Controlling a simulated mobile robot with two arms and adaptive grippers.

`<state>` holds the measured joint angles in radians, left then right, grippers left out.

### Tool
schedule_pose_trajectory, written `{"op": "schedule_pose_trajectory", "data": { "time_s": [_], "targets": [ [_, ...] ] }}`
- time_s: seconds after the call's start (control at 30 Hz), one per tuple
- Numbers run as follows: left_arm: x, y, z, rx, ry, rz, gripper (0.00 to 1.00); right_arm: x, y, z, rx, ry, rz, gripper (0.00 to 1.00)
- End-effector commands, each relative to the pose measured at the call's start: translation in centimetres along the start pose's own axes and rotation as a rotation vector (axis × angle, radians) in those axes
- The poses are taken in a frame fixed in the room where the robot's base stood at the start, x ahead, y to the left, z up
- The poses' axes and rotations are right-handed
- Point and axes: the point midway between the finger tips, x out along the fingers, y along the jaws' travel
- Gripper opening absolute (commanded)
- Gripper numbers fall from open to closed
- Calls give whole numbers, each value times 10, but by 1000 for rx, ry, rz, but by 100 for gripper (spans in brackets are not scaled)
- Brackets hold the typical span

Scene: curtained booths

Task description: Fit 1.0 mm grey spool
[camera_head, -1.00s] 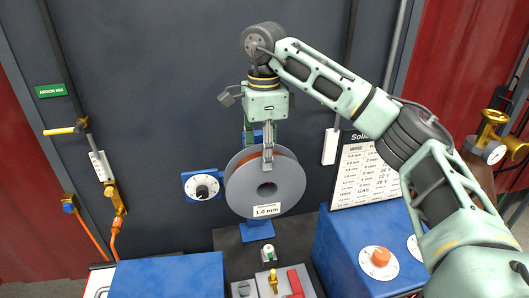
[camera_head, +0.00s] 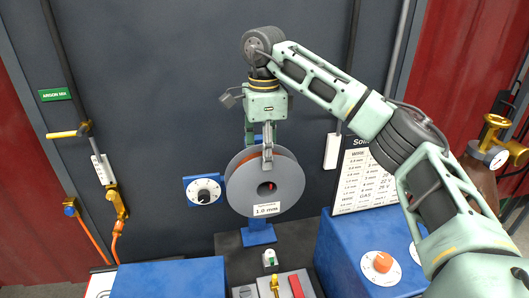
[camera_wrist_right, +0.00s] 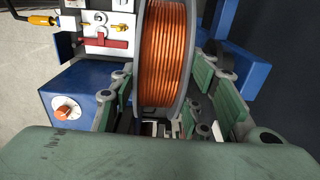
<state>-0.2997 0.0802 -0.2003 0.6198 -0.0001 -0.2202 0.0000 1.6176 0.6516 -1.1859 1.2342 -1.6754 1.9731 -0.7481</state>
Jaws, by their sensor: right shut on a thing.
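The grey spool (camera_head: 246,190) has a "1.0 mm" label on its front flange and shows copper-coloured wire at its rim. In the head view it hangs upright in my right gripper (camera_head: 267,158), whose fingers grip it at the top. In the right wrist view the spool's copper wire (camera_wrist_right: 163,55) stands between the fingers of my right gripper (camera_wrist_right: 165,110). A blue stand (camera_head: 258,233) shows below and behind the spool. Something red shows through the spool's centre hole; I cannot tell whether the spool sits on a spindle. My left gripper is not in view.
A blue box with an orange knob (camera_head: 382,262) and a settings chart (camera_head: 366,178) stand at the right. A dial (camera_head: 204,191) is on the left. Another blue box (camera_head: 168,277) is at the front left. A small panel with a red lever (camera_head: 296,286) lies in front.

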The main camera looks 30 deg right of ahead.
Motion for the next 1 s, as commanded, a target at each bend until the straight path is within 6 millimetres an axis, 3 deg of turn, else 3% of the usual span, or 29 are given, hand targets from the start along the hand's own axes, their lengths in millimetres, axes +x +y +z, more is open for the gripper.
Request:
{"op": "schedule_pose_trajectory", "data": {
  "time_s": [1.0],
  "targets": [
    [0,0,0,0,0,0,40,-3,-22,0,-1,-3,-5,0]
  ]
}}
